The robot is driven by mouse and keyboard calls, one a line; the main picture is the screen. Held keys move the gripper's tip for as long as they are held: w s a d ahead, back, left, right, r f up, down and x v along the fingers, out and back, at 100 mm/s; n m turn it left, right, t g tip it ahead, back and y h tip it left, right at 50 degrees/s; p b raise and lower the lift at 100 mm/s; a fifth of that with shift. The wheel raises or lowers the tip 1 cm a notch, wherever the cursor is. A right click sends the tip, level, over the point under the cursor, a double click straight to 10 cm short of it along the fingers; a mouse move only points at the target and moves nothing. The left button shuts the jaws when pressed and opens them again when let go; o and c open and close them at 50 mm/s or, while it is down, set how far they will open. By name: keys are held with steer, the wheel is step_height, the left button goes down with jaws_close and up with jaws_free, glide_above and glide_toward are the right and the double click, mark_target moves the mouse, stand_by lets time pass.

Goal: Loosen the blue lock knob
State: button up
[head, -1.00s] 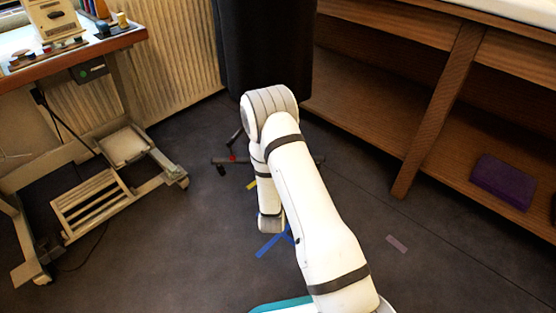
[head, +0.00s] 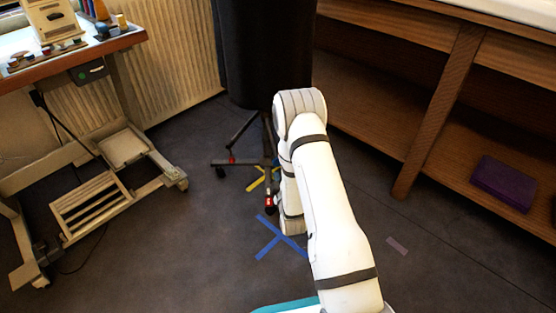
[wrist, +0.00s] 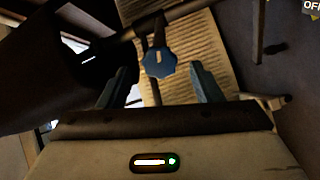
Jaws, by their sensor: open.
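The blue lock knob (wrist: 160,62) shows in the upper middle of the wrist view, on a dark fitting by a dark rod (wrist: 178,16). My gripper (wrist: 159,78) is open, with one grey-blue finger on each side of the knob in the picture. I see gaps between the knob and both fingers, but cannot tell how far ahead of the fingertips it is. In the head view, my arm hides the gripper, and the knob does not show.
A black form (head: 265,50) stands on a castered base (head: 240,161). A wheeled frame table (head: 95,50) is at left, wooden shelving (head: 430,125) at right with a purple box (head: 505,182). Blue tape (head: 270,240) marks the open floor.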

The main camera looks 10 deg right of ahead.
steer(key=w+b, duration=0.2)
steer(key=w, duration=0.4)
steer(key=shift+w, duration=0.3)
steer(key=c, duration=1)
steer(key=shift+n, duration=0.5)
steer(key=o, duration=1)
steer(key=shift+s, duration=0.1)
